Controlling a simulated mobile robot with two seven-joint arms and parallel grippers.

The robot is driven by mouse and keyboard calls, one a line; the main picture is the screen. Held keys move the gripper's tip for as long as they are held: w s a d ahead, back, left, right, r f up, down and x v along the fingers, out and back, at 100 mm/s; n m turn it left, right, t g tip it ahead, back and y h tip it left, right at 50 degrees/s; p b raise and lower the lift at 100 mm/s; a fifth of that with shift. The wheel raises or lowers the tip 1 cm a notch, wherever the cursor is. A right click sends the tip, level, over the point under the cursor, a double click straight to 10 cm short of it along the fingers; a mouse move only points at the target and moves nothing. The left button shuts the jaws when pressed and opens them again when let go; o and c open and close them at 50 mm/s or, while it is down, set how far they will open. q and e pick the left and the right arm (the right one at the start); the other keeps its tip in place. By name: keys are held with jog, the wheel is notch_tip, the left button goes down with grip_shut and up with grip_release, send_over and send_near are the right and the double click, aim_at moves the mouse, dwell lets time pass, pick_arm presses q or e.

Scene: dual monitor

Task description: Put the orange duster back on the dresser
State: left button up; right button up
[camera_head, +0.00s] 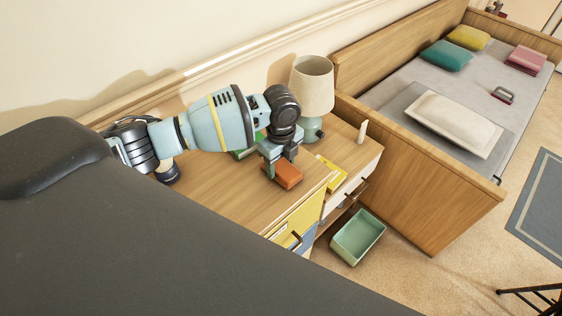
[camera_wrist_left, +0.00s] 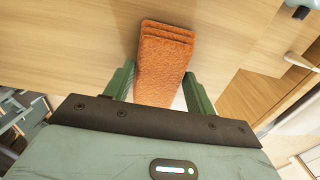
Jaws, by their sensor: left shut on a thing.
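The orange duster (camera_head: 287,175) is a folded, fuzzy block at the front part of the wooden dresser top (camera_head: 225,192). My left gripper (camera_head: 279,160) reaches down from above and is shut on the duster. In the left wrist view the duster (camera_wrist_left: 163,62) sits between the two green fingers (camera_wrist_left: 160,84), with the wooden surface (camera_wrist_left: 70,50) behind it. I cannot tell whether the duster touches the dresser top or hangs just above it. My right gripper is not in view.
A green object (camera_head: 246,153) is partly hidden behind my arm. A green bin (camera_head: 358,237) is on the floor. The near-left dresser top is bare.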

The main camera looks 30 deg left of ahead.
aim_at(281, 165)
pick_arm(q)
jog(key=shift+f, duration=0.1)
jog(key=o, duration=1)
jog(key=shift+c, duration=0.2)
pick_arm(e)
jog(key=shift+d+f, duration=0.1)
pick_arm(q)
notch_tip(281, 165, up, 12)
jog(key=shift+p, duration=0.35)
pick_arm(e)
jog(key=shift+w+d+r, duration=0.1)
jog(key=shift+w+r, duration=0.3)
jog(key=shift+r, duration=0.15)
pick_arm(q)
jog(key=shift+s, duration=0.15)
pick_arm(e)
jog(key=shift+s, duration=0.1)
